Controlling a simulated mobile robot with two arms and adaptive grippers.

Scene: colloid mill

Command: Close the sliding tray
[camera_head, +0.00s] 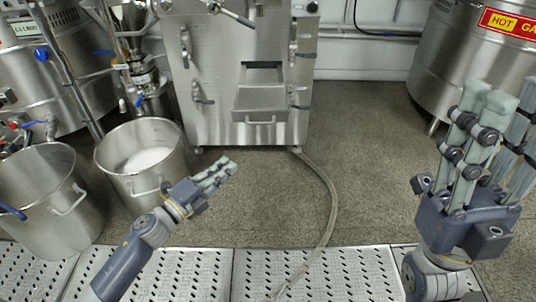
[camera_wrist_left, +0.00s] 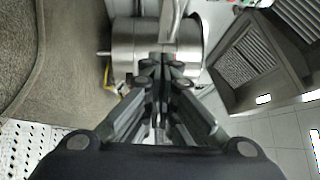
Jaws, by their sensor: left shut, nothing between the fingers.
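The sliding tray (camera_head: 260,101) is a steel tray with a handle on its front, low on the front of the steel machine cabinet (camera_head: 215,60). It stands out from the cabinet, with a dark opening above and behind it. My left gripper (camera_head: 228,168) is shut and empty, in front of the cabinet and apart from the tray, below and left of it in the picture. Its closed fingers (camera_wrist_left: 160,70) show in the left wrist view, where I cannot make out the tray. My right gripper (camera_head: 503,100) points up at the far right, its fingers apart and empty.
Two open steel pots (camera_head: 140,163) (camera_head: 45,205) stand on the left. A hose (camera_head: 332,195) runs over the floor from the cabinet. Perforated steel plates (camera_head: 180,275) lie in front. A large vessel (camera_head: 465,60) stands at the right. Floor (camera_head: 385,150) right of the cabinet is clear.

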